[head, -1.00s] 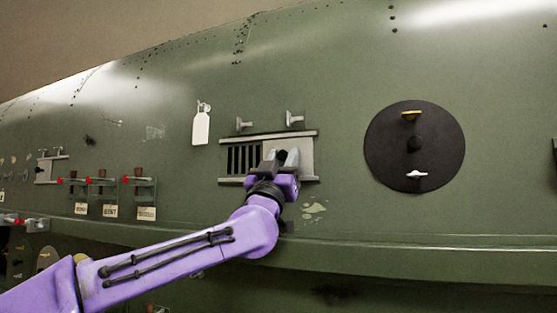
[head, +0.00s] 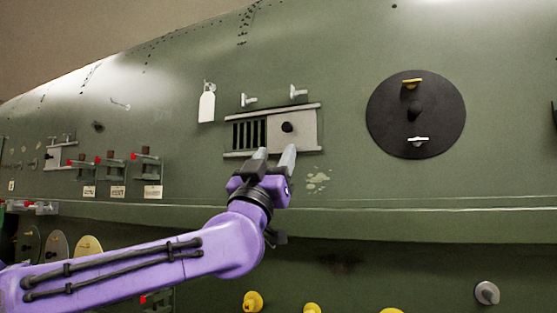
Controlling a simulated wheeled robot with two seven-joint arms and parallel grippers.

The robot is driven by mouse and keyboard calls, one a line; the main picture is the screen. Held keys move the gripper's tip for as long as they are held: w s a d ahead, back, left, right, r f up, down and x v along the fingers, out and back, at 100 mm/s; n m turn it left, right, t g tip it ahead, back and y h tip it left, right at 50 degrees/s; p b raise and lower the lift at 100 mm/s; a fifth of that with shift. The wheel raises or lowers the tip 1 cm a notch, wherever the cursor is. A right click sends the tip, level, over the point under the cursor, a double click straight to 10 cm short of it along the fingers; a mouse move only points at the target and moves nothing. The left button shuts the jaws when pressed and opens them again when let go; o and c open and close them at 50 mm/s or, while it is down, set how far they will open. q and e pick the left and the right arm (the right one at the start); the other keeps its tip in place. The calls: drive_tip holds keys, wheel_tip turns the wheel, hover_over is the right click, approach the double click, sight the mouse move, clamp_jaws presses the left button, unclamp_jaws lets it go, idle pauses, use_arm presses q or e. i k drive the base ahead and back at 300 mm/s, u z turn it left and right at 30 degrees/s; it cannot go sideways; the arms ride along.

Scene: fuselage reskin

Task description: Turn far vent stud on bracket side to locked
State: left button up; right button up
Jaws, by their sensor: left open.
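The vent (head: 247,135) is a framed panel with dark slats on its left and a grey sliding cover (head: 305,131) with a black knob (head: 287,127) on its right. Two small pale studs with crosswise heads stand just above the frame: a left stud (head: 249,99) and a right stud (head: 298,92). I cannot tell from their look which is locked. My left gripper (head: 274,155) is open and empty, its fingertips just below the vent's lower rail, in front of the skin. It touches neither stud. My right gripper is not in view.
Red-tipped latches (head: 146,159) sit further left. Yellow knobs (head: 253,301) line the bottom.

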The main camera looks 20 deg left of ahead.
sight(245, 102)
drive_tip(key=k, duration=1)
